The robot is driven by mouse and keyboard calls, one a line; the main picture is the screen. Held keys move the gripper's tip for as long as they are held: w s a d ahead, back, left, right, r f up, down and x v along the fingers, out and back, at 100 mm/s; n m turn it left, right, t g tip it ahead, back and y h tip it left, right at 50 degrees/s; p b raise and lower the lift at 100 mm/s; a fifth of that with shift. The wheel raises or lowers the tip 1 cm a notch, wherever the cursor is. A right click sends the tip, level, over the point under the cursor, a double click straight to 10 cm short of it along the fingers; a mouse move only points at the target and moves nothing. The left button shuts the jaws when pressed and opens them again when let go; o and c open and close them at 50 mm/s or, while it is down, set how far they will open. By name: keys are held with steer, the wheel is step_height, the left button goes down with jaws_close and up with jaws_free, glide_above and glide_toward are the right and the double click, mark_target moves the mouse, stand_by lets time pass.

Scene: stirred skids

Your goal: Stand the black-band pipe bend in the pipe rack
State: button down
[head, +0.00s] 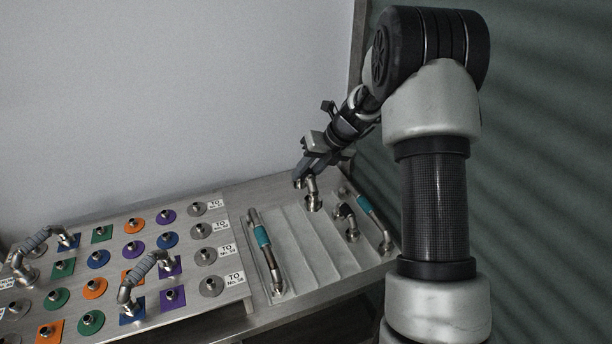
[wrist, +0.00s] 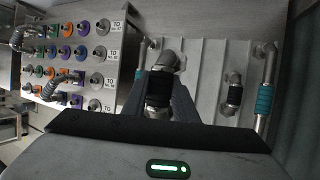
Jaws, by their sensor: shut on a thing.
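The pipe rack (head: 322,262) is a grey ridged tray at the right end of the bench; it fills the upper middle of the wrist view (wrist: 205,65). My gripper (head: 308,172) is over its far edge. In the wrist view my gripper (wrist: 160,98) is shut on a metal pipe bend with a black band (wrist: 160,87); its elbow end (wrist: 168,60) points away. The held bend (head: 312,192) shows below the jaws in the head view. I cannot tell whether it touches the rack. A second black-band bend (head: 347,212) sits at the rack's right, also in the wrist view (wrist: 235,93).
The board (head: 190,299) at left bears coloured pads with stubs and grey-banded pipe bends (head: 147,268). The rack's middle is clear. A wall (head: 180,90) rises behind the bench.

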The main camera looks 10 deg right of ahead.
step_height(320, 180, down, 16)
steer(key=b, duration=0.7)
steer(key=shift+r+b, duration=0.15)
steer(key=shift+b, duration=0.2)
stand_by(1.8)
steer(key=shift+f, duration=0.3)
stand_by(0.4)
steer(key=shift+f+b, duration=0.9)
steer(key=shift+f, duration=0.85)
steer(key=shift+f, duration=0.15)
steer(key=c, duration=1.3)
jaws_free()
steer(key=shift+c, duration=0.2)
steer(key=shift+f, duration=0.1)
steer(key=shift+d, duration=0.1)
steer(key=p+v, duration=0.2)
steer(key=v, duration=1.5)
steer(key=shift+s, duration=0.2)
steer(key=shift+d, duration=0.1)
